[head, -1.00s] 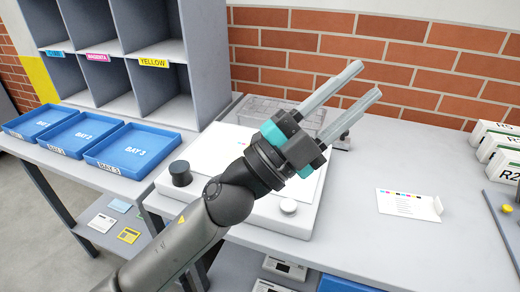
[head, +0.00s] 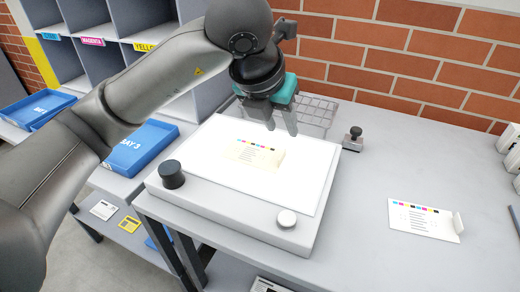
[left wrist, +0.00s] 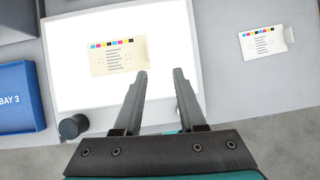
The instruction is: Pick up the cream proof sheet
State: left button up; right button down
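The cream proof sheet (head: 255,154) lies flat on the bright white top of the light table (head: 225,181). It has a row of colour patches and lines of print. It also shows in the left wrist view (left wrist: 118,57), left of the fingers. My left gripper (head: 283,122) points down above the back part of the light table, behind and right of the cream sheet. In the left wrist view its two fingers (left wrist: 160,74) are apart with nothing between them. My right gripper is in neither view.
A similar white sheet (head: 424,218) with a raised tab lies on the grey table to the right. A clear wire-like tray (head: 312,112) is behind. Blue trays (head: 146,147) stand left.

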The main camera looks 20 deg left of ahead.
pick_arm(q)
jog(key=w+a+y, duration=0.1)
jog(key=a, duration=0.1)
jog(key=b, duration=0.1)
send_near(282, 155)
jog(key=x, duration=0.3)
jog(key=shift+w+r, duration=0.1)
jog(key=shift+w, duration=0.2)
jog(key=x, duration=0.3)
jog(key=b+x, duration=0.1)
jog(key=shift+s+f, duration=0.15)
jog(key=shift+f, duration=0.3)
jog(key=shift+w+f, duration=0.2)
jog(key=shift+f, duration=0.15)
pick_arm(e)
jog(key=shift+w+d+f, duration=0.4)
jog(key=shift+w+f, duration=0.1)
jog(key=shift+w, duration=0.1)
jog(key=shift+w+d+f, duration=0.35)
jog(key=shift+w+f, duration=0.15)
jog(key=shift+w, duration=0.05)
pick_arm(q)
jog(key=c, duration=0.6)
grip_shut()
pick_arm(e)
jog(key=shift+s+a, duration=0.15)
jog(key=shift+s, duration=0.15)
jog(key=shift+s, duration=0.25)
